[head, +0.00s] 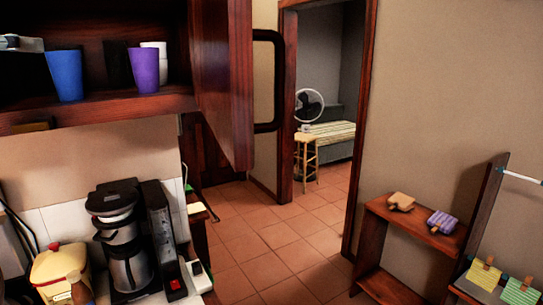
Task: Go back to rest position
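A grey and black piece at the left edge of the head view, by the upper shelf, looks like the end of my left gripper (22,43). It is too small and cut off to tell whether it is open or shut. It is to the left of a blue cup (65,76) and apart from it. My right gripper is not in view.
The open cabinet (100,108) also holds a purple cup (144,70), a white cup and a dark cup. Its door (222,80) sticks out. Below stand a coffee maker (128,245) and a yellow container (58,268). A low shelf (415,222) stands right. Middle floor (270,243) is clear.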

